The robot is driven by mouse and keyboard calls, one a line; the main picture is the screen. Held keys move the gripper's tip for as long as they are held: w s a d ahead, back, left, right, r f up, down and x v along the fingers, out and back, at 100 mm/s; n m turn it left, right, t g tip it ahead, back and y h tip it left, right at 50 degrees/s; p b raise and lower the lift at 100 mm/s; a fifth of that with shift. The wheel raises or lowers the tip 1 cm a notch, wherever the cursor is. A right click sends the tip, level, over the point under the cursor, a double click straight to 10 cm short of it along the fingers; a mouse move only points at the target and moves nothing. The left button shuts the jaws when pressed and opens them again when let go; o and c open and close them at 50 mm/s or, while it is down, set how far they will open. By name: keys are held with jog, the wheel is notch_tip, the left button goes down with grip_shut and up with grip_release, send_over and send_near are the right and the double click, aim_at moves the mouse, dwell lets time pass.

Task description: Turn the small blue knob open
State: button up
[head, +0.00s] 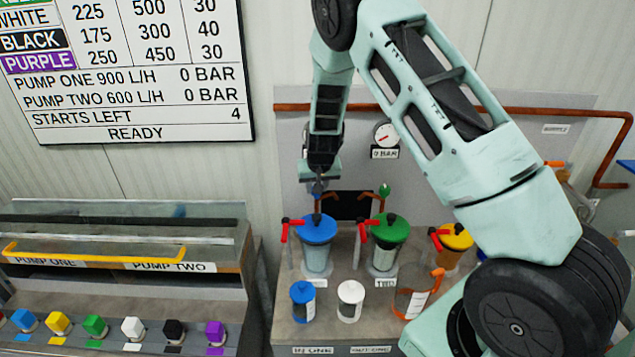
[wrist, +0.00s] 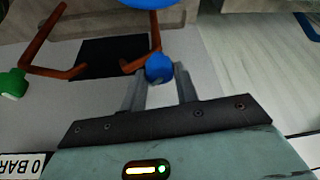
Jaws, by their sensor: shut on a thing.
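The small blue knob (wrist: 159,68) shows in the wrist view between the tips of my gripper's fingers (wrist: 160,80). It sits at the end of a copper pipe (wrist: 137,62). My gripper (head: 317,188) is shut on the knob, with a finger on each side. In the head view my gripper reaches down in front of the back panel, above the blue-lidded canister (head: 318,228). There the knob is small and mostly hidden by the fingers, so its turn angle cannot be told.
A green knob (head: 384,189) is just to the right. Green-lidded (head: 388,228) and yellow-lidded (head: 456,238) canisters with red levers stand below. Smaller cups (head: 350,300) are in front. A gauge (head: 387,134) reads 0 BAR. A wall board (head: 130,75) says READY. Coloured console knobs (head: 95,325) are at left.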

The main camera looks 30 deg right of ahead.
jog(key=m+h+p, duration=0.1)
jog(key=m, duration=0.1)
jog(key=m+g+p, duration=0.1)
jog(key=m+p, duration=0.1)
jog(key=m, duration=0.1)
jog(key=shift+w+a+r+h, duration=0.1)
jog(key=shift+a+h, duration=0.1)
jog(key=shift+h, duration=0.2)
jog(key=m+g, duration=0.1)
jog(key=m, duration=0.2)
jog(key=shift+h, duration=0.3)
jog(key=shift+w+m+g, duration=0.1)
jog(key=shift+m+g, duration=0.6)
jog(key=shift+m, duration=0.7)
jog(key=o, duration=1)
jog(key=shift+c, duration=0.2)
jog(key=b+v, duration=0.5)
jog(key=v, duration=1.2)
jog(key=shift+a+b, duration=0.25)
jog(key=shift+b, duration=0.05)
